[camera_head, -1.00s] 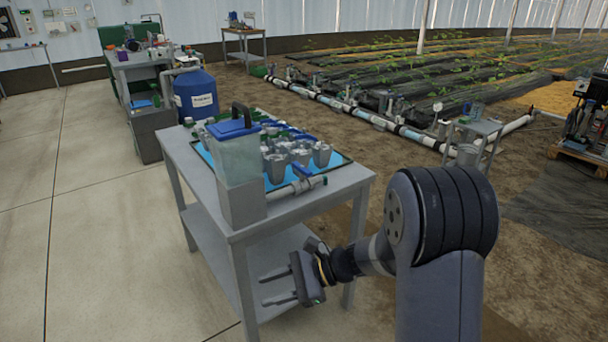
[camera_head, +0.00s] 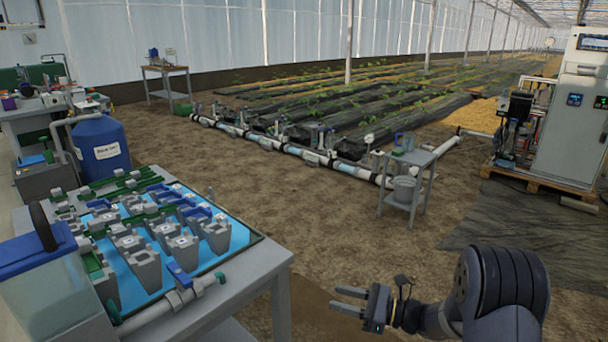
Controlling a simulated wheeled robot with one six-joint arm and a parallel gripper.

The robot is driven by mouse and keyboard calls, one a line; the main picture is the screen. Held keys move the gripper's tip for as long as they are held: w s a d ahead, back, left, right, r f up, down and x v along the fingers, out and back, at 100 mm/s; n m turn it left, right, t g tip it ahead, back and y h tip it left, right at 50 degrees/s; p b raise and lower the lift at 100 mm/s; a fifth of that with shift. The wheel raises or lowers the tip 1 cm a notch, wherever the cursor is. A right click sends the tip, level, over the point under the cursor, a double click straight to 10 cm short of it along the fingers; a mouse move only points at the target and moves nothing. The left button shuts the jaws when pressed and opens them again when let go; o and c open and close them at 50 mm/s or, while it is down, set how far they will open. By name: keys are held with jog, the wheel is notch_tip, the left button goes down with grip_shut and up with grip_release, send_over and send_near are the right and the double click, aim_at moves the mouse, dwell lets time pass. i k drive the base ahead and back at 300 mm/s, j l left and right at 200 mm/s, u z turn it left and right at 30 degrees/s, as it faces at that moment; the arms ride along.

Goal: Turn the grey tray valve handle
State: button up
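A tray (camera_head: 252,239) with a blue floor and dark rim lies on the grey table at the left. It holds several grey blocks or fittings, some with blue or green parts. A grey pipe with a valve (camera_head: 182,296) runs along its near edge. The handle (camera_head: 180,275) that shows on this valve looks blue, and a green piece is at the pipe's right end. I cannot pick out a grey handle. My gripper (camera_head: 336,299) is right of the table, apart from it, with its two fingers spread, pointing left and empty.
A clear container with a blue lid (camera_head: 35,252) stands at the table's near left. A blue barrel (camera_head: 100,147) is behind the table. A small grey stand (camera_head: 408,180) and a tall cabinet (camera_head: 570,110) are to the right. Bare soil lies between.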

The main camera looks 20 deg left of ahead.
aim_at(211, 196)
jog(key=i+l+z, duration=0.2)
jog(key=i, duration=0.6)
jog(key=i+l+z, duration=0.2)
jog(key=i, duration=0.65)
jog(key=i+j+u, duration=0.15)
jog(key=i+u, duration=0.15)
jog(key=u, duration=0.15)
jog(key=i+u, duration=0.7)
jog(key=u, duration=0.25)
jog(key=i+l+u, duration=0.15)
jog(key=i+u, duration=0.15)
jog(key=u, duration=0.15)
jog(key=i+j+u, duration=0.1)
jog(key=i+u, duration=0.3)
jog(key=i+l+u, duration=0.1)
jog(key=i+u, duration=0.35)
jog(key=i, duration=0.15)
